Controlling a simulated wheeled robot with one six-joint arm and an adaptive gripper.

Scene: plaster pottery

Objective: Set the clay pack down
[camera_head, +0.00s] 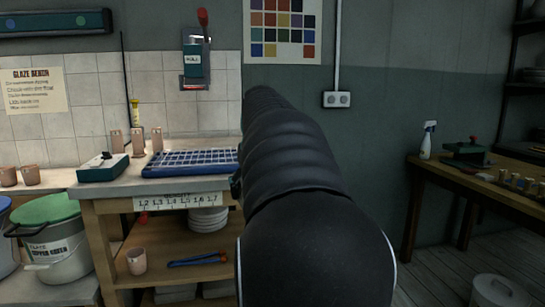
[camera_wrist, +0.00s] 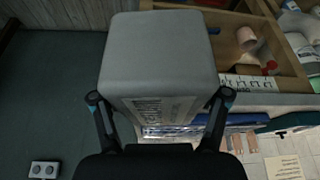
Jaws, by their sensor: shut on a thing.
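The clay pack (camera_wrist: 158,52) is a grey block with rounded edges and a printed label on its lower face in the wrist view. My gripper (camera_wrist: 160,98) is shut on it, one finger on each side. In the head view my black arm reaches away toward the bench and hides both the gripper and the pack. I cannot tell from these views whether the pack touches any surface below it.
The glaze bench (camera_head: 128,190) carries a blue gridded tray (camera_head: 190,163) and a teal-sided box (camera_head: 103,167). Its lower shelf holds stacked plates (camera_head: 208,220) and a cup (camera_head: 136,261). A lidded bucket (camera_head: 50,235) stands left. A wooden table (camera_head: 450,172) stands right.

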